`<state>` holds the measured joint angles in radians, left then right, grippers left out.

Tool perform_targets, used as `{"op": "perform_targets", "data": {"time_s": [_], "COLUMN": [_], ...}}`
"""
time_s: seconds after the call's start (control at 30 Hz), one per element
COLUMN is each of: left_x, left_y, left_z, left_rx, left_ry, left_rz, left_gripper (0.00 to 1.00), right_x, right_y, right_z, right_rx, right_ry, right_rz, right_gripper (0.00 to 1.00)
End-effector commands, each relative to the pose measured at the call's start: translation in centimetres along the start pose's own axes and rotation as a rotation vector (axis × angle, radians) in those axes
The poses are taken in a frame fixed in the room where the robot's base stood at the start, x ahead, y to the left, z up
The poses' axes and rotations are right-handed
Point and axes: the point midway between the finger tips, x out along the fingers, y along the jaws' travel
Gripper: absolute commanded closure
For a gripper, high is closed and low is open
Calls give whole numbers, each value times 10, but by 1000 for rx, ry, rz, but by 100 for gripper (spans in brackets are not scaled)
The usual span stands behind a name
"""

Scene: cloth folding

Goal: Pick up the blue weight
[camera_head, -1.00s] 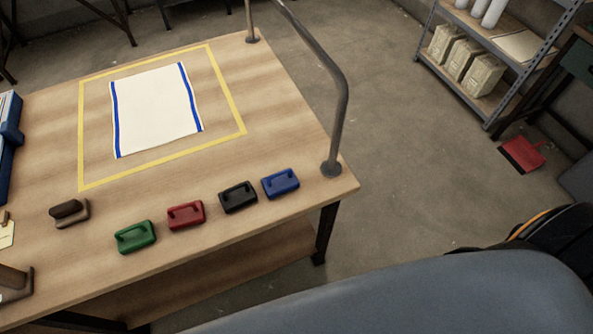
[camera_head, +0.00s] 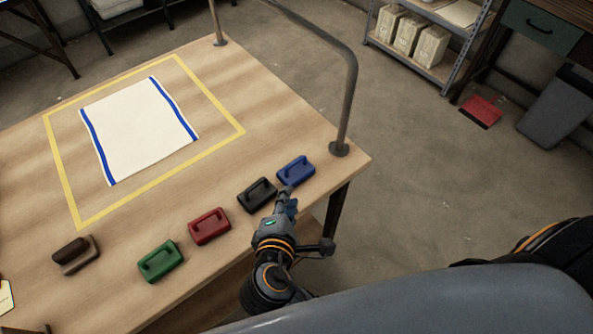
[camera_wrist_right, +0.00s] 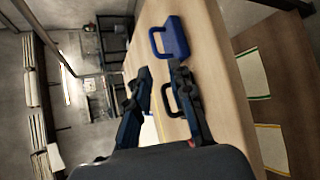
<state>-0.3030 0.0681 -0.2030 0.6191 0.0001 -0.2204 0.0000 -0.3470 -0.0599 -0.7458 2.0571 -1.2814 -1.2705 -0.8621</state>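The blue weight (camera_head: 296,170), a block with a handle, sits near the table's right corner, beside the railing post. In the right wrist view the blue weight (camera_wrist_right: 172,38) lies beyond the fingertips. My right gripper (camera_head: 287,200) is at the table's front edge, close to the blue and black weights. In the wrist view its two fingers (camera_wrist_right: 160,68) are spread with nothing held between them. The black weight (camera_head: 257,194) stands left of the blue one; in the wrist view a finger partly hides it (camera_wrist_right: 170,101). My left gripper is not in view.
A red weight (camera_head: 209,226), a green weight (camera_head: 161,262) and a brown block (camera_head: 76,255) stand to the left. A white cloth with blue edges (camera_head: 140,130) lies flat inside a yellow outline. A metal railing (camera_head: 347,95) rises at the right edge.

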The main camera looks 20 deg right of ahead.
Motion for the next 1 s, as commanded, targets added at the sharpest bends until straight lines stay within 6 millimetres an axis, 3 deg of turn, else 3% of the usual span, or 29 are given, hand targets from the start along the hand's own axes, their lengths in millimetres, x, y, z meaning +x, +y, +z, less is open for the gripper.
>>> {"op": "perform_targets", "data": {"time_s": [0.1, 0.2, 0.5, 0.73, 1.0], "left_x": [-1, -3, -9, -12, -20], "left_y": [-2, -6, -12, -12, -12], "left_z": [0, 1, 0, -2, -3], "left_rx": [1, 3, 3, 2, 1], "left_ry": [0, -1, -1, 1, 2], "left_rz": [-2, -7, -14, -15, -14], "left_gripper": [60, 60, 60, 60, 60], "right_x": [2, 18, 72, 88, 126], "right_y": [11, 14, 14, 14, 13], "right_z": [0, 2, 2, 3, 5], "right_rx": [-35, -39, -36, -37, -37], "right_ry": [-15, -19, -16, -16, -16], "right_rz": [36, 41, 38, 36, 36], "right_gripper": [78, 78, 78, 78, 78]}}
